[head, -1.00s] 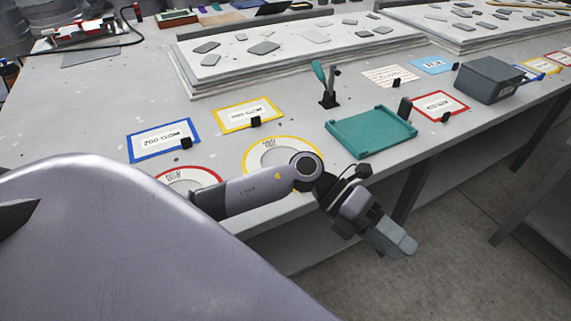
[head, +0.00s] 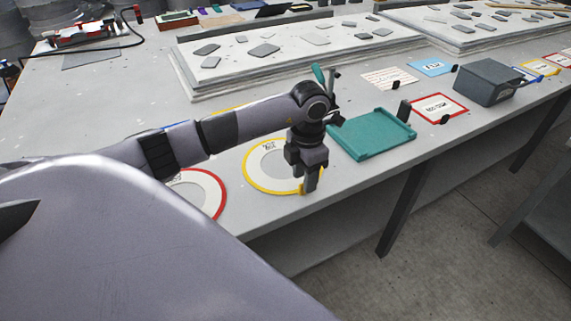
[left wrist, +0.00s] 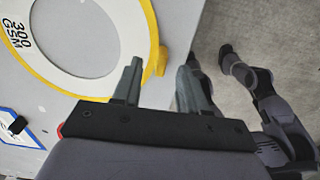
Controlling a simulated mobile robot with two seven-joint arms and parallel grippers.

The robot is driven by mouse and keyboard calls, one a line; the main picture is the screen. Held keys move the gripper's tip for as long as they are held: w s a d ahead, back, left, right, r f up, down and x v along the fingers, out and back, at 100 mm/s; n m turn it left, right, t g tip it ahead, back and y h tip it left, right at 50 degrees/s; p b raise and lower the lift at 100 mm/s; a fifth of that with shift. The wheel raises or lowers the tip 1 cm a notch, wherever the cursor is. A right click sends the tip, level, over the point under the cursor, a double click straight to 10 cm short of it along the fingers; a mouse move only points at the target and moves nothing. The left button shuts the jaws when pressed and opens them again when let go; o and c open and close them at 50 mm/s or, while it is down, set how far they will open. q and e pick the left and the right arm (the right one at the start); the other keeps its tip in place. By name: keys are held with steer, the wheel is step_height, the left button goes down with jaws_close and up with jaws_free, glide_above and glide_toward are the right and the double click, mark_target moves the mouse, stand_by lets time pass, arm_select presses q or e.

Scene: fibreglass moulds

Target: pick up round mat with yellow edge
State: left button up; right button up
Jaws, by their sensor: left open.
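The round mat with a yellow edge (head: 250,180) lies flat near the front edge of the table. It is white with a grey disc in its middle and also shows in the left wrist view (left wrist: 120,82), with "300 GSM" printed on it. A small yellow tab (left wrist: 162,61) sticks up at its rim. My left gripper (head: 310,188) points down at the mat's right rim in the head view. My right gripper is not seen.
A round red-edged mat (head: 218,196) lies to the left, partly behind my body. A teal tray (head: 372,136) stands to the right, with a holder (head: 320,76) behind it. A grey box (head: 488,82) and a red-edged card (head: 440,107) lie farther right.

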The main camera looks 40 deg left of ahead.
arm_select(q)
steer(key=shift+f, duration=1.2)
jaws_close()
steer(key=shift+r, duration=0.1)
